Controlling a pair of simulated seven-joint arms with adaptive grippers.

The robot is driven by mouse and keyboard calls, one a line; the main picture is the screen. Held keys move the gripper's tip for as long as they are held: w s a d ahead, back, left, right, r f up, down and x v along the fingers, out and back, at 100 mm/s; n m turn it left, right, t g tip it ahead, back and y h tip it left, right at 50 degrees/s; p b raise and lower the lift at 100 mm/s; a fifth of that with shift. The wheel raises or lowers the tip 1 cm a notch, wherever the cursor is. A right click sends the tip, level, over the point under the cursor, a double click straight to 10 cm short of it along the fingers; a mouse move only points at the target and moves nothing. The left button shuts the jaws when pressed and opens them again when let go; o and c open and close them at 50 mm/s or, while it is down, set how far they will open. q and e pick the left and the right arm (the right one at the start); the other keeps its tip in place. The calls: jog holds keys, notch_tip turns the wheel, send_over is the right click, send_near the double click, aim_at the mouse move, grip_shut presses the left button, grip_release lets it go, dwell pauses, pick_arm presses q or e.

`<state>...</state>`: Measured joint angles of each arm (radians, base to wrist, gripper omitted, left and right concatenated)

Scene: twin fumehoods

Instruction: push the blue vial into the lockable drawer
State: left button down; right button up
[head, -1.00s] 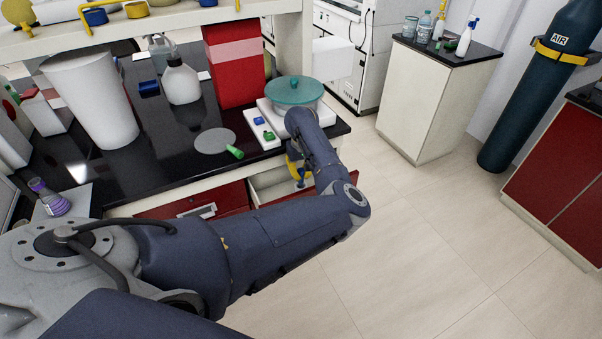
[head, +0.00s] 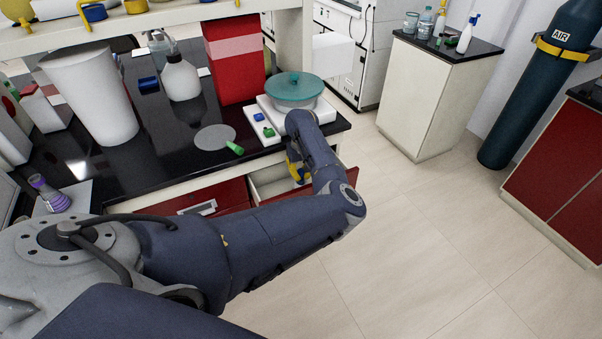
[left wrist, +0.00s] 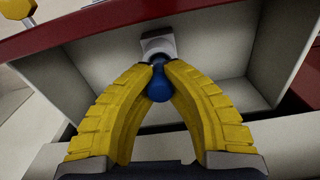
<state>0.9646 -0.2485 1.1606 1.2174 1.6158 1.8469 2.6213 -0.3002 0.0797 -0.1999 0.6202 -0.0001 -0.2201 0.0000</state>
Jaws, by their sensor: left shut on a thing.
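My left gripper (head: 297,170) hangs at the open drawer (head: 270,182), below the counter edge, partly hidden by my own arm in the head view. In the left wrist view its yellow fingers (left wrist: 160,64) are shut on the blue vial (left wrist: 159,86). The vial's rounded blue end shows between the fingers, above the pale drawer floor (left wrist: 215,90). A small grey-white piece lies just beyond the fingertips; I cannot tell whether it belongs to the vial. Whether the vial touches the drawer floor is unclear. My right gripper is not in view.
The black counter (head: 160,160) above holds a scale with a teal-lidded bowl (head: 294,88), a red box (head: 235,65), a white bottle (head: 181,78) and a green vial (head: 235,148). The drawer's red front edge (left wrist: 110,30) borders its inside. The floor to the right is clear.

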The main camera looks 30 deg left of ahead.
aim_at(301, 171)
pick_arm(q)
jog(key=shift+f, duration=0.9)
jog(key=c, duration=1.4)
grip_release()
jog(key=shift+c, duration=0.2)
jog(key=r, duration=1.2)
jog(key=shift+s+d, duration=0.15)
jog(key=shift+d, duration=0.05)
